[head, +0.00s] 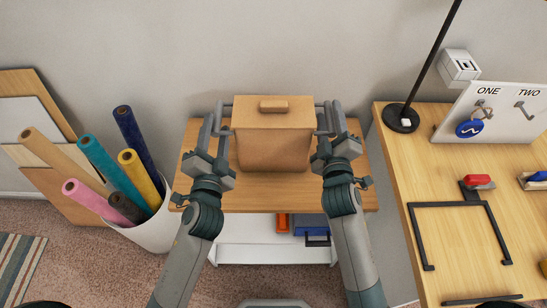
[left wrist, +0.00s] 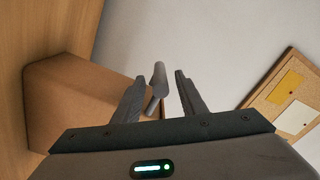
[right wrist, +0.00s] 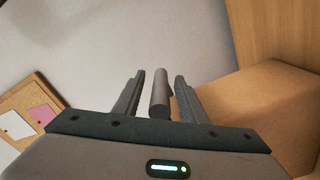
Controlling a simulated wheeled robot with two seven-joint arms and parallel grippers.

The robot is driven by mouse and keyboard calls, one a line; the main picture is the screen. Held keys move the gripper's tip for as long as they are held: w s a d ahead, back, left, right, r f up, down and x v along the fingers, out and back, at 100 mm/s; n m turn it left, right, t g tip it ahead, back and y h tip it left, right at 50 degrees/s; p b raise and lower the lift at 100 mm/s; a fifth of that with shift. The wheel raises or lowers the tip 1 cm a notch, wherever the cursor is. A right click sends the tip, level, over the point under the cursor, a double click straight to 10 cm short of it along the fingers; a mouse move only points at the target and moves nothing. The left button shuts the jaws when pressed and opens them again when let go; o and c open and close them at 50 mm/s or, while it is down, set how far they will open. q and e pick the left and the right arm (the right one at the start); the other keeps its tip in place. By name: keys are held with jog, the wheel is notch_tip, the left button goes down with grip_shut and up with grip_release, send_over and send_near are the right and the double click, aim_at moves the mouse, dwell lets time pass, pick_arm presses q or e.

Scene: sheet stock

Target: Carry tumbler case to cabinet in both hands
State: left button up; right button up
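The tumbler case (head: 273,148) is a brown box with a lid and a small block handle on top. It stands upright on a wooden surface (head: 255,195), with a grey bar handle on each side. My left gripper (head: 215,118) is at its left handle. In the left wrist view the grey handle (left wrist: 158,80) lies between the two open fingers, with gaps visible. My right gripper (head: 328,118) is at the right handle. In the right wrist view that handle (right wrist: 160,92) also lies between open fingers, with gaps. The case's side (right wrist: 250,110) shows beside it.
A white lower shelf (head: 262,254) under the wooden surface holds orange and blue items. At left, a white bin (head: 160,228) holds several coloured rolls. At right, a wooden table (head: 405,165) carries a black lamp (head: 401,118), a hook board (head: 500,112) and a black frame (head: 415,238).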

pick_arm(q)
jog(key=s, duration=0.7)
jog(key=shift+s, duration=0.35)
pick_arm(e)
jog(key=shift+s, duration=0.1)
jog(key=s, duration=1.2)
jog(key=shift+f, duration=0.15)
pick_arm(q)
jog(key=o, duration=0.8)
jog(key=shift+f+b, duration=0.3)
jog(key=shift+f, duration=0.15)
pick_arm(e)
jog(key=shift+w+f, duration=0.1)
jog(key=shift+f, duration=0.2)
pick_arm(q)
jog(key=shift+s, duration=0.2)
